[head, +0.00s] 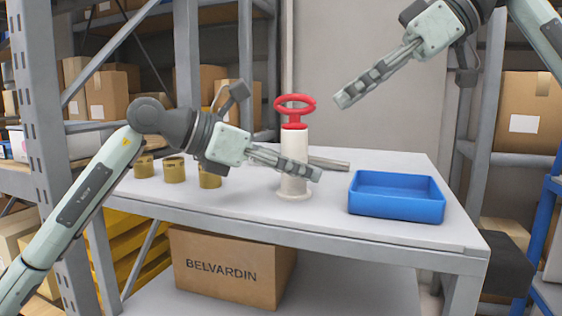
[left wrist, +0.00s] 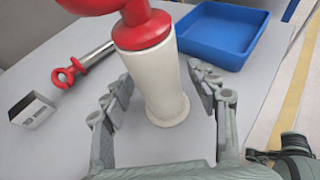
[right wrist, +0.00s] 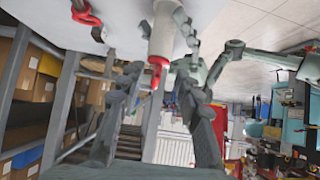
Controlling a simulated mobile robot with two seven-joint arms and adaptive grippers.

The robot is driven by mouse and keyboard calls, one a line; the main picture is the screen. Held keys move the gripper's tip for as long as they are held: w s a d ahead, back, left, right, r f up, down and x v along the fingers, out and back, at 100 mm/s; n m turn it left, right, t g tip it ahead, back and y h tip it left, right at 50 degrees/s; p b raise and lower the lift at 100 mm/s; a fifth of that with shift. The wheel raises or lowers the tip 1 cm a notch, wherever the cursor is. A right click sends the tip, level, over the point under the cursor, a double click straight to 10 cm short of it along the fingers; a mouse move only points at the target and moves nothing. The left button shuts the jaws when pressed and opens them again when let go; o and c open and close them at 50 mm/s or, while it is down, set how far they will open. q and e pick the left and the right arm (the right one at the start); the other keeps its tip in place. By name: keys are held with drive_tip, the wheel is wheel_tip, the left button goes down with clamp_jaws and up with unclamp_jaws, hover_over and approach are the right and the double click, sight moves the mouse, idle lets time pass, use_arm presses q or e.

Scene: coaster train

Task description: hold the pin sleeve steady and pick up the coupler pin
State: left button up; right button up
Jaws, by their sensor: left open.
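The white pin sleeve (head: 294,150) stands upright on the grey table (head: 400,240). The coupler pin (head: 295,105) is upright in it, with its red looped handle above the sleeve; its lower part is hidden. My left gripper (head: 318,173) is low at the sleeve. In the left wrist view its open fingers (left wrist: 160,75) are on either side of the sleeve (left wrist: 158,88), with visible gaps. My right gripper (head: 340,100) is up and to the right of the red handle, empty. In the right wrist view its fingers (right wrist: 160,85) are spread, with the red handle (right wrist: 158,72) between them in the picture, farther off.
A blue tray (head: 398,208) is right of the sleeve. Three brass-coloured cylinders (head: 174,170) stand at the left. A metal rod with a red ring (left wrist: 72,72) and a small block (left wrist: 33,110) lie on the table. A cardboard box (head: 232,268) is below.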

use_arm(q)
drive_tip(key=shift+c, duration=0.2)
drive_tip(key=c, duration=1.3)
